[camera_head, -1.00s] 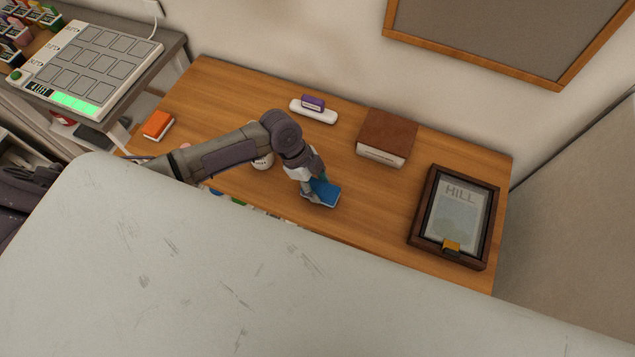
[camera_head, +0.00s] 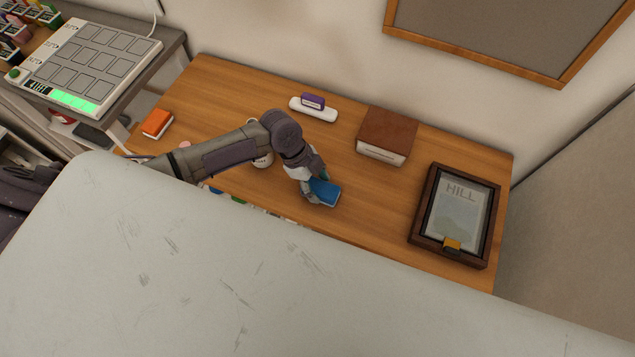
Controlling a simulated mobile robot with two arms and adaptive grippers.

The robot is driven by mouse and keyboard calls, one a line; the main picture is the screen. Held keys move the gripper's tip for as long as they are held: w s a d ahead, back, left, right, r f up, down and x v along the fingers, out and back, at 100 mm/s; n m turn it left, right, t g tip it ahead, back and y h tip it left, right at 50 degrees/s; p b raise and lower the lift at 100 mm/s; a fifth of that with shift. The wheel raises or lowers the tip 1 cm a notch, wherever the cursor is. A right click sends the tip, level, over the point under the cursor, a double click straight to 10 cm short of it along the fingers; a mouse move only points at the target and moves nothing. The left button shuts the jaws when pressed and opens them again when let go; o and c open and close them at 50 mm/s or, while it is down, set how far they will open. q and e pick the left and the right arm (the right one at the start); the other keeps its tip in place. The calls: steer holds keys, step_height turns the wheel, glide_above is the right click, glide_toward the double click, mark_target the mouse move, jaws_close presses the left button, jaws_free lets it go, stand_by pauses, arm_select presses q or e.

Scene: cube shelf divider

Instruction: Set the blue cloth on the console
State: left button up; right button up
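The blue cloth (camera_head: 327,192) looks like a small folded block and lies at or just above the wooden desk, near its middle. My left gripper (camera_head: 316,187) reaches down over its left part, with a finger on either side, and appears shut on it. The fingers hide part of the cloth. The white console (camera_head: 91,67) with a grid of grey pads, a green button and a lit green strip stands on a grey table at the upper left. My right gripper is not in view.
On the desk (camera_head: 215,90) are an orange block (camera_head: 157,124), a purple block on a white holder (camera_head: 313,108), a brown box (camera_head: 387,136) and a framed HILL picture (camera_head: 458,215). A white cup (camera_head: 263,160) is partly behind my arm. A pale panel (camera_head: 200,260) covers the foreground.

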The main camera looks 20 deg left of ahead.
arm_select(q)
steer(key=o, duration=0.5)
steer(key=shift+o, duration=0.2)
steer(key=shift+r, duration=0.1)
steer(key=p+v, duration=0.6)
steer(key=v, duration=0.2)
stand_by(0.4)
stand_by(0.4)
